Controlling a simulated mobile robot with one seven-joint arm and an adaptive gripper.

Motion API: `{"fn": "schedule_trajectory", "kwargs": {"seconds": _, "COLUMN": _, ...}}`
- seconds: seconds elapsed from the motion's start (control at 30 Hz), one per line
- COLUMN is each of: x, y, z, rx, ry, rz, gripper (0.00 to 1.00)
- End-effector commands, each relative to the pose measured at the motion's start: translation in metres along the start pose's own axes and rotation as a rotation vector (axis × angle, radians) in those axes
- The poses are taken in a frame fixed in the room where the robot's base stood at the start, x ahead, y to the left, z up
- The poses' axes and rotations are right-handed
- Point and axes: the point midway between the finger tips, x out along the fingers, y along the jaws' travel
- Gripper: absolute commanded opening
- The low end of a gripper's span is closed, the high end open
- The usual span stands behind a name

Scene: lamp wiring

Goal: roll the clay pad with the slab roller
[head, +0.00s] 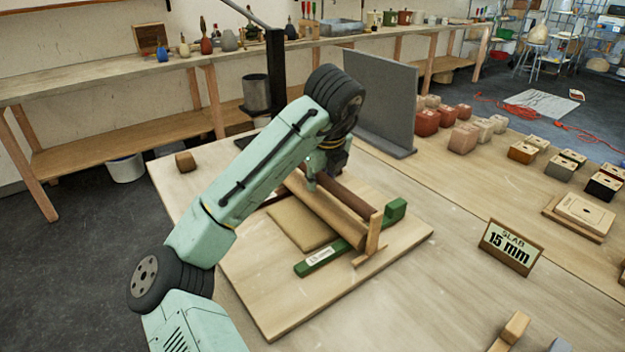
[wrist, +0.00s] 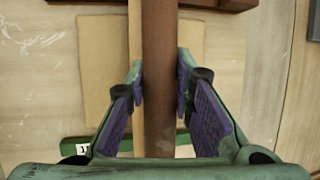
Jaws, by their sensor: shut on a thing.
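The tan clay pad (head: 290,226) lies flat on a wooden board (head: 300,295); its edge also shows in the wrist view (wrist: 103,50). The slab roller has a pale wooden cylinder (head: 328,212) and a dark brown bar (head: 352,193) alongside it, with a wooden end bracket (head: 374,238). The cylinder lies at the pad's right side. My gripper (wrist: 161,85) is shut on the dark brown bar (wrist: 159,40), one purple-padded finger on each side. My arm hides part of the roller's far end in the head view. A labelled green strip (head: 330,257) runs along the pad's near edge.
A sign reading "SLAB 15 mm" (head: 507,248) stands right of the board. A grey upright panel (head: 382,100) stands behind it. Several clay blocks (head: 463,138) and boxes sit at the back right. A small wooden block (head: 185,161) lies at the left.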

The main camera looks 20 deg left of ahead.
Motion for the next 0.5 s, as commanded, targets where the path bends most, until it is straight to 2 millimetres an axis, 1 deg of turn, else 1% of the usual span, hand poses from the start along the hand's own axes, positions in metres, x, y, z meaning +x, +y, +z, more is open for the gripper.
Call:
{"fn": "schedule_trajectory", "kwargs": {"seconds": 0.13, "x": 0.003, "y": -0.006, "z": 0.0, "rx": -0.001, "ry": 0.0, "rz": 0.003, "gripper": 0.0}}
{"fn": "schedule_trajectory", "kwargs": {"seconds": 0.4, "x": 0.007, "y": -0.03, "z": -0.001, "rx": -0.001, "ry": 0.0, "rz": 0.002, "gripper": 0.0}}
{"fn": "schedule_trajectory", "kwargs": {"seconds": 0.5, "x": 0.008, "y": -0.033, "z": -0.001, "rx": -0.002, "ry": 0.0, "rz": 0.003, "gripper": 0.0}}
